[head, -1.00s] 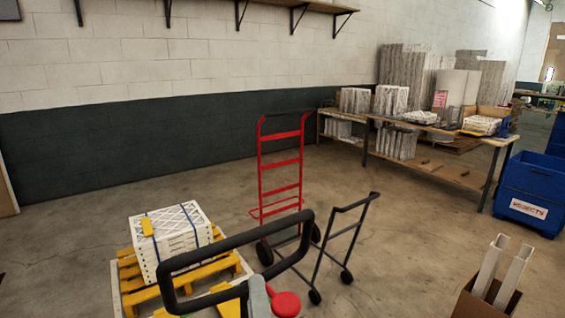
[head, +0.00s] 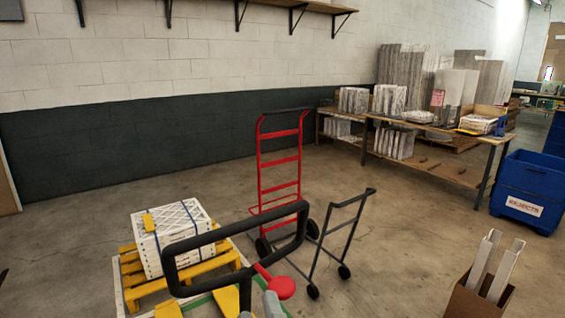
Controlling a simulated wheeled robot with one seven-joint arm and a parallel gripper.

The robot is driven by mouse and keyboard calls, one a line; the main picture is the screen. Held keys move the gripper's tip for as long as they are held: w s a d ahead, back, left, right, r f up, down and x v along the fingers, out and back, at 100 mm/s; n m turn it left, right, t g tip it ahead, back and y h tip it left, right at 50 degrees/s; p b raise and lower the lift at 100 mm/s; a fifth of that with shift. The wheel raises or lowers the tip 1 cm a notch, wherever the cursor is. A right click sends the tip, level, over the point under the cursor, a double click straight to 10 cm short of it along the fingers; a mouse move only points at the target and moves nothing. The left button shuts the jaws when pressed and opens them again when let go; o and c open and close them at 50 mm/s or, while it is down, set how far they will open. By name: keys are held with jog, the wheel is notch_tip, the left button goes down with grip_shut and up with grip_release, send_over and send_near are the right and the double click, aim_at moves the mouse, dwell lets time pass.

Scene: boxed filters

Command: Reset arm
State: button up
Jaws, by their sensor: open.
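My gripper is not in view in the head view. A small grey piece (head: 272,304) shows at the bottom edge, just below a red lever (head: 277,287); I cannot tell whether it is part of my arm. A black loop handle (head: 235,233) rises in the near foreground, partly in front of a stack of white boxed filters (head: 172,238).
A red hand truck (head: 280,183) and a dark wheeled frame (head: 335,235) stand beyond the handle. A cardboard box (head: 478,298) with upright pieces is at lower right. A workbench (head: 428,170) and blue rejects bin (head: 530,190) stand at right. Floor between them is clear.

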jog(key=s+d+f+m+g+h, duration=0.1)
jog(key=s+d+f+m+h, duration=0.1)
jog(key=s+d+f+m, duration=0.2)
jog(key=s+d+f+m+g+h, duration=0.2)
jog(key=s+d+f+m, duration=0.3)
jog(key=s+d, duration=0.6)
jog(key=s+d+f+m+g+h, duration=0.2)
jog(key=s+d+f+m, duration=0.3)
jog(key=s, duration=1)
jog(key=d+f, duration=0.2)
jog(key=d, duration=0.1)
jog(key=shift+s+f, duration=0.15)
